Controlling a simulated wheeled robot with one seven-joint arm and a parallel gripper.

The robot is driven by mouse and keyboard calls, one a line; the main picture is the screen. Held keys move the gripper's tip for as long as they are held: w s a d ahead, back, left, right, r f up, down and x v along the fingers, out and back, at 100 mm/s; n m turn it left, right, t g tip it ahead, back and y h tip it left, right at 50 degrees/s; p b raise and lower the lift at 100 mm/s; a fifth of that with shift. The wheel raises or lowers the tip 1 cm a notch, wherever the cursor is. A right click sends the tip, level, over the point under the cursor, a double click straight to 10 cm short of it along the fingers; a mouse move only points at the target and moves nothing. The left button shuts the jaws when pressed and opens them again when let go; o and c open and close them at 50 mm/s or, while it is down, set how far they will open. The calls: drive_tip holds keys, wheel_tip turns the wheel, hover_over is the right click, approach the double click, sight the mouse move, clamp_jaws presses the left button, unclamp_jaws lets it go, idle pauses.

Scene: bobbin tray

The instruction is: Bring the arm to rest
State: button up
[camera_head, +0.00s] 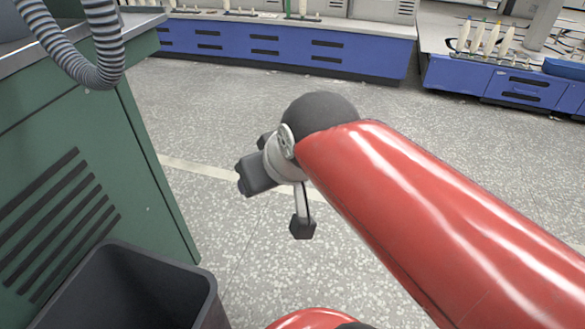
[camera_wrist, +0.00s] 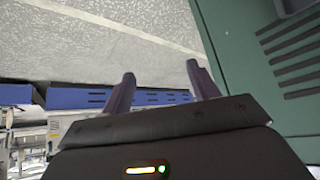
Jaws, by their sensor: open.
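My gripper shows in the wrist view (camera_wrist: 160,85), with its two dark fingers apart and nothing between them. In the head view my red arm reaches in from the lower right. The same cabinet shows at the right of the wrist view (camera_wrist: 245,60). No bobbin tray can be made out near the gripper.
A black open bin (camera_head: 130,285) stands at the cabinet's foot, lower left. A grey ribbed hose (camera_head: 85,65) hangs over the cabinet top. Blue-fronted benches (camera_head: 265,45) with upright bobbins (camera_head: 490,38) line the back. The floor (camera_head: 220,120) between is free.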

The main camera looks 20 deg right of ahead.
drive_tip(key=s+d+f+m+g+h, duration=0.1)
drive_tip(key=s+d+f, duration=0.1)
drive_tip(key=s+f, duration=0.3)
drive_tip(key=shift+d+f+g, duration=0.4)
drive_tip(key=shift+f, duration=0.1)
drive_tip(key=shift+w, duration=0.1)
wheel_tip(320, 180, up, 8)
drive_tip(key=p, duration=0.8)
drive_tip(key=shift+r, duration=0.2)
